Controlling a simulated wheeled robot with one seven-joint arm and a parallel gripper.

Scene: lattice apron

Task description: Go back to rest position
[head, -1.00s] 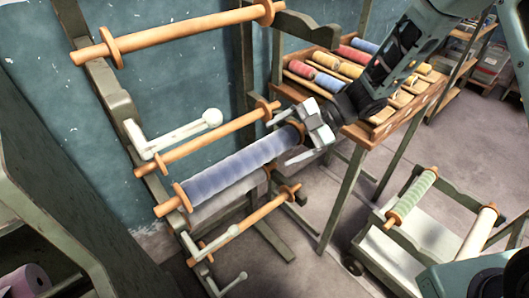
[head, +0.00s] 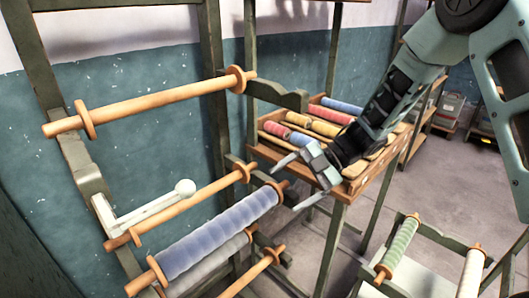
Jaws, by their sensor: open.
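My gripper (head: 294,184) is in the middle of the head view, its two pale fingers spread and pointing left. Nothing is held between them. The fingers are by the right end of a rod carrying a blue-violet roll (head: 218,232) on the wooden rack; I cannot tell whether they touch it. My arm reaches down from the upper right.
The rack's upper rod (head: 160,101) is bare. A white-knobbed crank (head: 150,205) sticks out at the left. Behind my gripper is a wooden tray (head: 356,186) of coloured spools. A cart with a green roll (head: 401,246) stands lower right. Grey floor shows between.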

